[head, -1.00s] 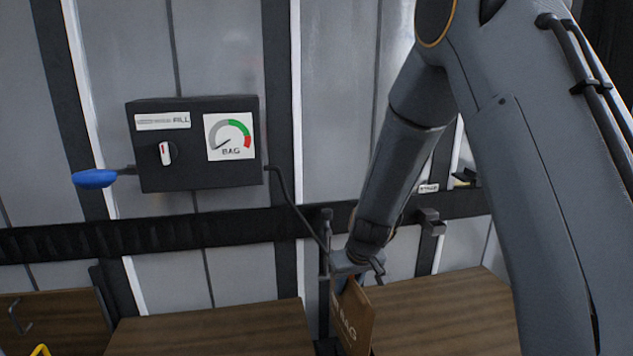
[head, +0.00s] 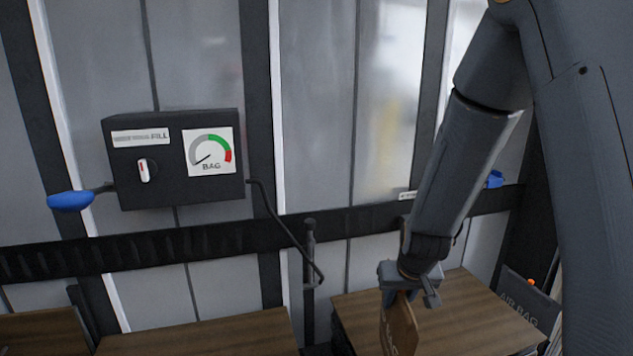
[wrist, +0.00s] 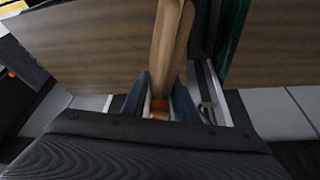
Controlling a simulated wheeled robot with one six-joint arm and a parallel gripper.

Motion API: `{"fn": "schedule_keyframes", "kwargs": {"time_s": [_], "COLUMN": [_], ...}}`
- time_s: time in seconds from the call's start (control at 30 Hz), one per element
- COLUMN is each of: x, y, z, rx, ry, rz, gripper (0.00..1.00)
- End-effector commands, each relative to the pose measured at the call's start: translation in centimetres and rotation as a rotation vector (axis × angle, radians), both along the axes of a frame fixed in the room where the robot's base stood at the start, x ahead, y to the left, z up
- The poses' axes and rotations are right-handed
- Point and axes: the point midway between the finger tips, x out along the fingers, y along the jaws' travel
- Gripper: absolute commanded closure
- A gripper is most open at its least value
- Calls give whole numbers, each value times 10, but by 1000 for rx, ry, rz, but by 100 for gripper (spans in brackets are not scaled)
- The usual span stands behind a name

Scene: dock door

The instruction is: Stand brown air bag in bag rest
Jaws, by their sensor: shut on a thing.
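My gripper (head: 402,290) is shut on the top of the brown air bag (head: 398,330), which hangs below it, roughly upright. The bag is in front of the right wooden crate, and its lower end is cut off by the picture edge. In the wrist view the bag (wrist: 172,40) runs up from between the two fingers (wrist: 160,100), with an orange piece (wrist: 159,108) at its held end. A dark grey panel lettered AIR BAG (head: 528,305) stands at the right; I cannot tell whether it is the bag rest.
A black fill box (head: 175,160) with a dial and a blue-handled tool (head: 70,201) is on the wall. A dark post (head: 309,280) with a hose rises in the gap between the left crate (head: 200,335) and right crate (head: 475,310). A black rail (head: 180,243) crosses the wall.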

Motion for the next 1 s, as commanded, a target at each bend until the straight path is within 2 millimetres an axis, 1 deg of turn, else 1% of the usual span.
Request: {"fn": "schedule_keyframes", "kwargs": {"time_s": [0.1, 0.2, 0.43, 0.7, 0.83, 1.0], "x": [-1, 3, 22, 43, 49, 51], "y": [-2, 0, 6, 2, -1, -2], "z": [0, -1, -4, -1, 2, 3], "rx": [2, 10, 26, 12, 3, 0], "ry": [-1, 3, 17, 11, 2, -1], "rz": [-11, -26, -118, -251, -290, -309], "gripper": [100, 100, 100, 100, 100, 100]}}
